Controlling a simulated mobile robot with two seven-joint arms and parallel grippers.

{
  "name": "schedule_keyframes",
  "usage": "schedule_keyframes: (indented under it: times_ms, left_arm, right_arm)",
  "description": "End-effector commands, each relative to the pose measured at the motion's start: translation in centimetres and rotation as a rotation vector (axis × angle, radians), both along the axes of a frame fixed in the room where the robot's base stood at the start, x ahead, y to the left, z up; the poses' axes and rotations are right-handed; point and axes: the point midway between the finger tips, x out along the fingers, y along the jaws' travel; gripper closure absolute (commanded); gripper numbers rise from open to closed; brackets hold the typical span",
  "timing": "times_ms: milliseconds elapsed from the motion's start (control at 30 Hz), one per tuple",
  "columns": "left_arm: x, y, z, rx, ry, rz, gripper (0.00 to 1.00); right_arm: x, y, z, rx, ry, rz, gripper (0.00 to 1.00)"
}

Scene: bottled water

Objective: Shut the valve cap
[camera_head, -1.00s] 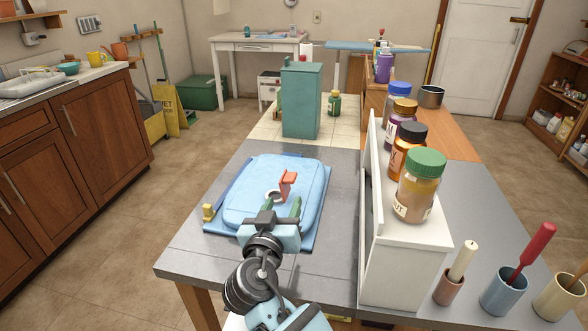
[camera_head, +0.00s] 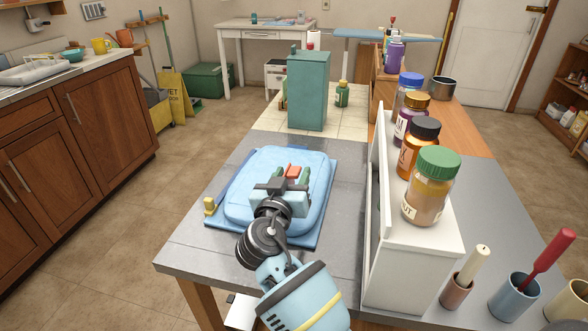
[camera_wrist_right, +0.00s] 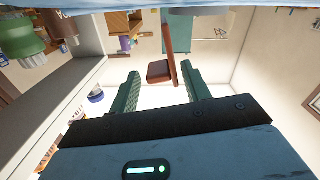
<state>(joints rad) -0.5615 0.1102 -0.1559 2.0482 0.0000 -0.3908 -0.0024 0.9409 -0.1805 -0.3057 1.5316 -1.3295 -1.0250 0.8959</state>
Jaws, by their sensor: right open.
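The blue water container (camera_head: 240,205) lies flat on a darker blue mat (camera_head: 318,215) on the grey counter. Its red valve cap (camera_head: 294,170) shows just beyond my right gripper (camera_head: 292,177). In the right wrist view the cap is a red-brown block (camera_wrist_right: 160,72) with a thin strip running up from it. My right gripper's green fingers (camera_wrist_right: 160,80) are open, one on each side of the block, with gaps showing. The valve opening is hidden behind the gripper in the head view. My left gripper is not in view.
A white shelf unit (camera_head: 405,270) with several lidded jars stands close on the right. A teal box (camera_head: 307,90) stands behind on the tiled part. The grey counter left of the mat is clear.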

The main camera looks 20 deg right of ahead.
Motion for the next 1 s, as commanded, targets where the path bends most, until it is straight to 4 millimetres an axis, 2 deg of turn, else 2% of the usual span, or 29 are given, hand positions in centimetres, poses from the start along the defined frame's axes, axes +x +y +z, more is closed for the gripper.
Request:
schedule_keyframes:
  times_ms: [200,533,800,833,1000]
  left_arm:
    - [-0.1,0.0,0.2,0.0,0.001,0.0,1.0]
    - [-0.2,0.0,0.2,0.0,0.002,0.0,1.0]
    - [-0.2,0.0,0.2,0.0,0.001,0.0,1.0]
    - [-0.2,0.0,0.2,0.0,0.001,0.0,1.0]
    - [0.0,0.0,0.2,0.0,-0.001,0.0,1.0]
  right_arm:
    - [1.6,-1.2,0.0,0.0,0.0,-0.001,0.53]
    - [1.8,-1.3,0.0,0.001,0.001,0.0,0.54]
    - [1.7,-1.3,0.0,0.0,0.001,-0.001,0.89]
    - [1.7,-1.3,0.0,0.0,0.001,-0.001,0.92]
    - [1.8,-1.2,0.0,-0.008,0.007,-0.001,0.92]
